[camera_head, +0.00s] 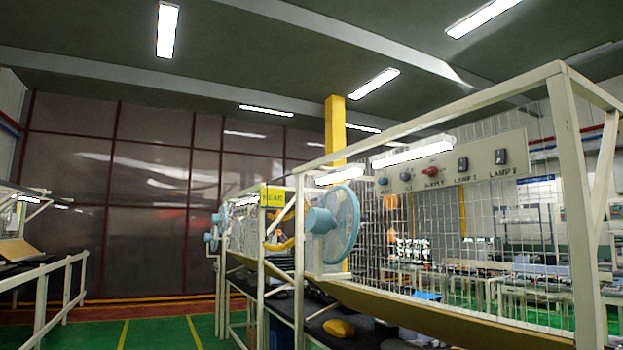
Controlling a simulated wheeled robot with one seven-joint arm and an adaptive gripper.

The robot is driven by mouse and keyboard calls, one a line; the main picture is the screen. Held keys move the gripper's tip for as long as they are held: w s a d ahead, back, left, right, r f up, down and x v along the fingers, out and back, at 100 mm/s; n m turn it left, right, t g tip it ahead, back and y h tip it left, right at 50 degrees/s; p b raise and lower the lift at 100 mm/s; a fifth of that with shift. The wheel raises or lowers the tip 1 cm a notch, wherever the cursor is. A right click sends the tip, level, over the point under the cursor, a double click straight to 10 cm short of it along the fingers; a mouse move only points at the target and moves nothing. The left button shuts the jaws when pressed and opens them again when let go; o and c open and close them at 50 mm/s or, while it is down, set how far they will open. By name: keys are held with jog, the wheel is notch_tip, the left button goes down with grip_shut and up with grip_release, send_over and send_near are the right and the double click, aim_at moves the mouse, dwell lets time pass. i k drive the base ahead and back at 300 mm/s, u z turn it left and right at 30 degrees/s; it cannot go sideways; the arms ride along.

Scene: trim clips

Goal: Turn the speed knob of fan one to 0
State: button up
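A pale control panel (456,165) hangs on the wire mesh at the right. It carries a blue knob (383,181) at its left end and a dark knob (405,176) beside it. Their labels and settings are too small to read. A light-blue fan (333,224) stands left of the panel, and another blue fan (212,236) stands farther back. I cannot tell which is fan one. My gripper is not in view.
A white frame post (575,215) stands at the right. A tan board (415,316) runs below the mesh. Green floor (155,333) is open at lower left, beside a white railing (45,290).

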aim_at(382, 181)
jog(key=u, duration=0.55)
jog(key=i, duration=1.65)
jog(key=z, duration=1.05)
jog(key=i, duration=0.25)
